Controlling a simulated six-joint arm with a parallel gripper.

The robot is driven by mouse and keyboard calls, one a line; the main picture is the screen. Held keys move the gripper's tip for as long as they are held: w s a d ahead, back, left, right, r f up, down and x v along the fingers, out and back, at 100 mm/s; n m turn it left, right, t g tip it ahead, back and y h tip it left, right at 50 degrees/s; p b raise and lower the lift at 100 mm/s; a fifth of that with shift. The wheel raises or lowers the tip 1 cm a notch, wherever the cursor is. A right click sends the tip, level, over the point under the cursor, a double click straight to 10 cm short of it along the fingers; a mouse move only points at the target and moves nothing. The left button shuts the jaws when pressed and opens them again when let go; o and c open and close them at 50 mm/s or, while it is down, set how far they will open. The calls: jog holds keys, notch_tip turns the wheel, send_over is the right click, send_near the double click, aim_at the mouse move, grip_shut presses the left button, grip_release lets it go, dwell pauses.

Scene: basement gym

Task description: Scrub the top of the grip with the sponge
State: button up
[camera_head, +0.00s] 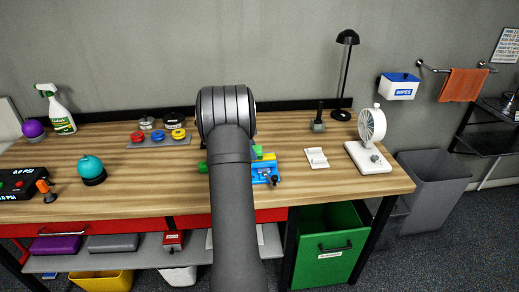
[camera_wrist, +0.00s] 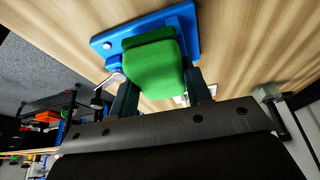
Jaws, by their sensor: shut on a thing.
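My gripper (camera_wrist: 162,92) is shut on a green block, which looks like the sponge (camera_wrist: 155,62), with a dark finger on each side of it. The block is over a blue fixture (camera_wrist: 190,30) with bolts and a silver lever, seemingly the grip. I cannot tell whether they touch. In the head view my arm hides the gripper and much of the fixture; the blue part (camera_head: 262,171) shows just right of the arm. Small green and yellow parts (camera_head: 268,157) show above the blue, and another green part (camera_head: 203,167) shows left of the arm.
A grey tray (camera_head: 160,140) with coloured discs and a teal ball (camera_head: 91,168) are to the left.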

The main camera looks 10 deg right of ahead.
jog(key=shift+r, duration=4.1)
jog(key=shift+d, duration=0.1)
